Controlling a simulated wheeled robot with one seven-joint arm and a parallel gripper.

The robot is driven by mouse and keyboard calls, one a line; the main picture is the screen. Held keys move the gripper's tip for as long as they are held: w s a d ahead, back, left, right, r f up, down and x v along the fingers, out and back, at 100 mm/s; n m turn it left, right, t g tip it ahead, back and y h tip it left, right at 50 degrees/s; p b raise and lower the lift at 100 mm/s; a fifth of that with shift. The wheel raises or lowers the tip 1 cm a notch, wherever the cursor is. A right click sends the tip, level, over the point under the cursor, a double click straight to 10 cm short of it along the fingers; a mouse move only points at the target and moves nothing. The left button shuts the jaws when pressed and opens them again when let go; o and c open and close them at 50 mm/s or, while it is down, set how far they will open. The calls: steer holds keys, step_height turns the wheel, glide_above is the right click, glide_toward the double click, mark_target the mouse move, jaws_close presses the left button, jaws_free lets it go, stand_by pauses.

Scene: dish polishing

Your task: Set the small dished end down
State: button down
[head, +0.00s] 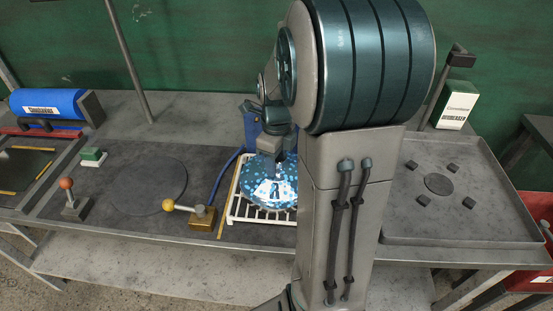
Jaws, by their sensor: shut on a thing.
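The small dished end (262,181) shows in the head view as a round, blue-speckled shape with pale patches. It is over a white slatted rack (241,216) near the middle of the bench. My gripper (270,156) is just above it, at the dish's upper part, and is shut on it. The fingertips are small and partly lost against the dish. I cannot tell whether the dish touches the rack. My own arm hides the right side of the rack.
A yellow-knobbed lever (188,208) stands left of the rack, and a red-knobbed lever (72,199) farther left. A round dark plate (146,185) lies between them. A grey tray (460,222) with several small blocks is at right. A post (128,60) rises behind.

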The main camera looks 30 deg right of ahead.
steer(key=shift+f, duration=0.15)
steer(key=shift+f, duration=0.15)
steer(key=c, duration=0.7)
jaws_free()
steer(key=shift+c, duration=0.2)
